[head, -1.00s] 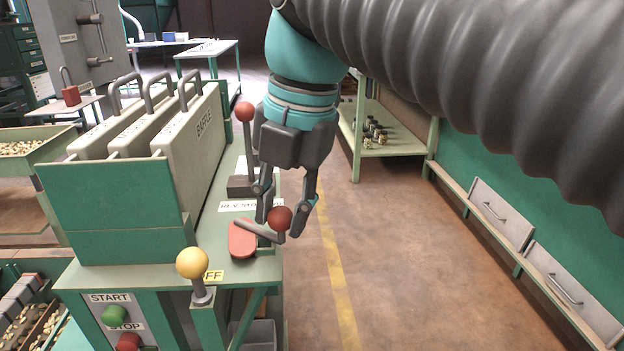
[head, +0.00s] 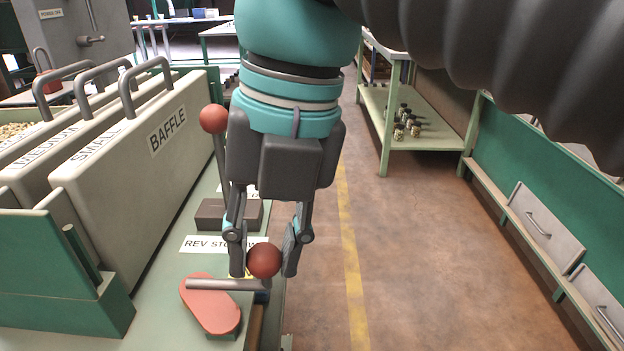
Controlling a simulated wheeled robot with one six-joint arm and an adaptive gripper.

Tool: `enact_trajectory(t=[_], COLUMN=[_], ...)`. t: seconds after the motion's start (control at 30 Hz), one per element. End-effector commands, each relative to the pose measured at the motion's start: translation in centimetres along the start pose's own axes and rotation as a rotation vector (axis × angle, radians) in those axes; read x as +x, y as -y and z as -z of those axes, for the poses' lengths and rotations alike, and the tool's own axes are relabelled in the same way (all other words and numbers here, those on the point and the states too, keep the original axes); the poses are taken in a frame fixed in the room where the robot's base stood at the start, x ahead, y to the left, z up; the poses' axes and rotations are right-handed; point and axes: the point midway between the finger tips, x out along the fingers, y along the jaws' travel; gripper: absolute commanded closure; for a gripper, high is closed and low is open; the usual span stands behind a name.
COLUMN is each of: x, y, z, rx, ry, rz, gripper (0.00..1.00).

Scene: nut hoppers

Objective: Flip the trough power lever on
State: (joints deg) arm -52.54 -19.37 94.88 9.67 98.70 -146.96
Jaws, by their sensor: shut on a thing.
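A flat lever with a grey bar (head: 222,285) lies across a red rounded plate (head: 207,310) on the green bench top. Its dark red ball knob (head: 264,260) is at the bar's right end, by the bench edge. My gripper (head: 264,264) points down with one finger on each side of this knob and is shut on it. No label naming the trough power shows clearly. A yellow label behind the knob is mostly hidden.
A taller lever with a red ball (head: 213,118) stands just left of my gripper, near the REV STOP label (head: 222,244). Baffle plates (head: 125,180) stand on the left. The floor (head: 430,260) to the right is clear.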

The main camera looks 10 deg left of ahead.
Motion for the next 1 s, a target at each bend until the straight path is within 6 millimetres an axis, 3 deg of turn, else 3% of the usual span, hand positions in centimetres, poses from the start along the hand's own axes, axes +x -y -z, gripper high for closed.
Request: enact_trajectory(t=[0.47,0.5,0.57,1.0], x=[-0.10,-0.10,-0.10,-0.89], y=[-0.04,-0.04,-0.03,-0.03], z=[0.13,0.14,0.17,0.22], rx=[-0.009,-0.010,-0.010,-0.010], ry=[0.005,0.006,0.005,0.003], rz=[-0.001,0.000,0.000,0.000], gripper=[1.00,0.61,0.46,0.43])
